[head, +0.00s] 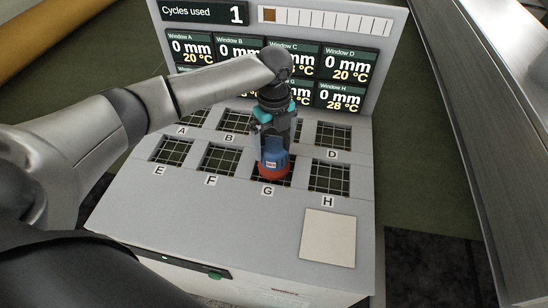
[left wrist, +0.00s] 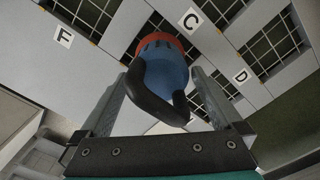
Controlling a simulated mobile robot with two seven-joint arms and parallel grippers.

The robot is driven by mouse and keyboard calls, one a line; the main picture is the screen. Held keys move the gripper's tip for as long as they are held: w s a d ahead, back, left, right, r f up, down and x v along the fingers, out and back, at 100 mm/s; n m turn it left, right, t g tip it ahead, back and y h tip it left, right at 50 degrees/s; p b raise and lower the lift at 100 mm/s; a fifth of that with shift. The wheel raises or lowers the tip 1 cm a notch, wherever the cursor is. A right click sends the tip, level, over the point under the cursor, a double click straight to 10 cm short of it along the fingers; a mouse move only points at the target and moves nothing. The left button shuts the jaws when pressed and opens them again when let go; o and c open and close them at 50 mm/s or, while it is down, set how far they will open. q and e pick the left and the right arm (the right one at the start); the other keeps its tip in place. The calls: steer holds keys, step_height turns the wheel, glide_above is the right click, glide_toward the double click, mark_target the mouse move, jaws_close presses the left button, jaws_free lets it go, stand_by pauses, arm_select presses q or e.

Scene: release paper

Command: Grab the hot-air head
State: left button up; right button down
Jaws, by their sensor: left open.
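The hot-air head (head: 274,158) is blue with an orange-red bottom rim, and stands upright at window G in the head view. In the left wrist view the hot-air head (left wrist: 165,66) shows its blue body and a dark curved handle. My left gripper (head: 277,128) is above it and reaches down around its upper part. In the left wrist view my left gripper (left wrist: 160,76) is open, with one finger on each side of the head. I cannot tell if the fingers touch it. My right gripper is not in view.
The grey bench (head: 140,200) holds two rows of gridded windows with letter labels. A display panel (head: 340,30) stands behind, showing "Cycles used 1" and window readings. A pale square pad (head: 328,238) lies front right. A metal rail (head: 475,110) runs along the right.

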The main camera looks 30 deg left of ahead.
arm_select(q)
steer(key=shift+f, duration=0.6)
jaws_close()
steer(key=shift+r, duration=0.2)
stand_by(0.4)
